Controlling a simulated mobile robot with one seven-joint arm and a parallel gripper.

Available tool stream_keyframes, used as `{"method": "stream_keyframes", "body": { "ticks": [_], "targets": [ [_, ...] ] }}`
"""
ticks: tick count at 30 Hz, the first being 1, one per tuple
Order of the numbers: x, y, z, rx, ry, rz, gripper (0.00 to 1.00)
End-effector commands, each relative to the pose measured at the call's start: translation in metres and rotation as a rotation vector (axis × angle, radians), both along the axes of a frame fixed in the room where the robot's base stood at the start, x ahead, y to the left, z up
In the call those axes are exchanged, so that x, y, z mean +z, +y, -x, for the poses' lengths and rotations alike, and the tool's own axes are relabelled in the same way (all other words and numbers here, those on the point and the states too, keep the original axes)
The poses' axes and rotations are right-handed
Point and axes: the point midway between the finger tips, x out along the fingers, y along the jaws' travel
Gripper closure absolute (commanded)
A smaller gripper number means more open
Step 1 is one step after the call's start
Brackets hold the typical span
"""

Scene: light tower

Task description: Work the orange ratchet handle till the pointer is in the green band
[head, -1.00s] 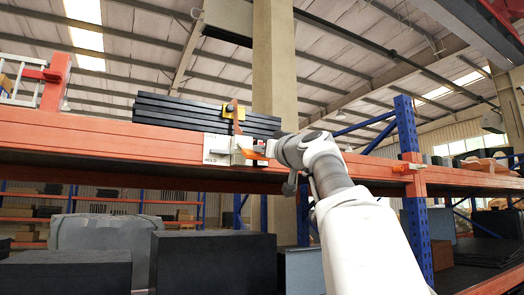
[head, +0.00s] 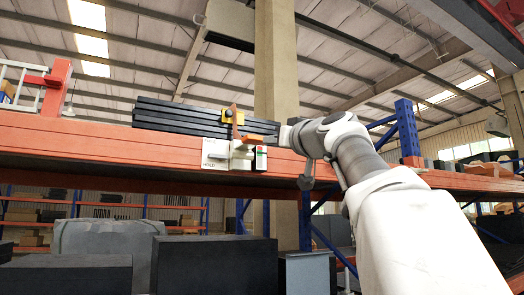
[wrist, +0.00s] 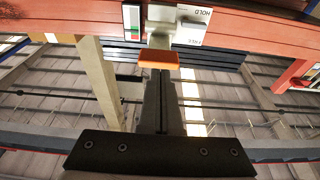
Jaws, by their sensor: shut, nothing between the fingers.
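The ratchet (head: 240,158) is a pale block on the orange beam, beside a white plate (head: 215,153) lettered HOLD. Its orange handle (head: 250,139) sticks out at the top of the block; it also shows in the wrist view (wrist: 158,58). The gauge (head: 261,157) is a small upright strip with red and green parts, also in the wrist view (wrist: 131,20). Its pointer is too small to make out. My gripper (wrist: 162,73) is shut and empty, its tips just at the handle; I cannot tell whether they touch.
A stack of dark bars (head: 180,114) lies on the beam (head: 100,148), with an orange strap (head: 235,118) and a yellow piece above the ratchet. A blue upright (head: 408,130) stands right of it. Dark boxes (head: 213,266) stand below. Open air lies in front of the beam.

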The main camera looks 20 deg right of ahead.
Motion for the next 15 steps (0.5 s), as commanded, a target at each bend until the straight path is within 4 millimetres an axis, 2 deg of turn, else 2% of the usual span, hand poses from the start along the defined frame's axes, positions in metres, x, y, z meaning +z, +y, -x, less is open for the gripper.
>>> {"method": "stream_keyframes", "body": {
  "ticks": [1, 6, 15],
  "targets": [
    [-0.006, -0.001, 0.012, -0.003, -0.002, -0.001, 1.0],
    [-0.012, -0.001, 0.034, -0.001, -0.002, 0.0, 1.0],
    [-0.013, -0.002, 0.045, -0.001, -0.002, 0.0, 1.0]
  ]
}}
